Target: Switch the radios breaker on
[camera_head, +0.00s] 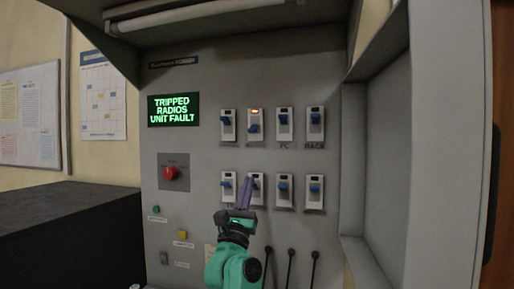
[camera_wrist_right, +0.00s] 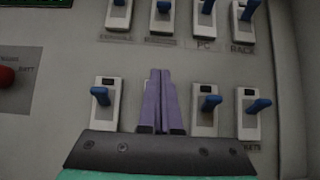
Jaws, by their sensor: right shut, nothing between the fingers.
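The breaker panel (camera_head: 270,155) carries two rows of white breakers with blue levers. The upper-row breaker second from the left (camera_head: 254,138) has a lit orange lamp at its top, and its lever sits lower than the PC breaker's (camera_head: 285,136). Its label is too blurred to read. The green display (camera_head: 173,109) reads "TRIPPED RADIOS UNIT FAULT". My right gripper (camera_head: 246,180) is shut and empty, its purple fingers pointing up in front of the lower row's second breaker, mostly hiding it. In the right wrist view the fingertips (camera_wrist_right: 160,72) are below the upper row. My left gripper is out of view.
A red button (camera_head: 170,173) is at the left, with a yellow button (camera_head: 182,234) and a green one (camera_head: 156,209) below. Several black-knobbed rods (camera_head: 291,252) stand right of my right arm. A grey side wall (camera_head: 390,140) bounds the panel's right.

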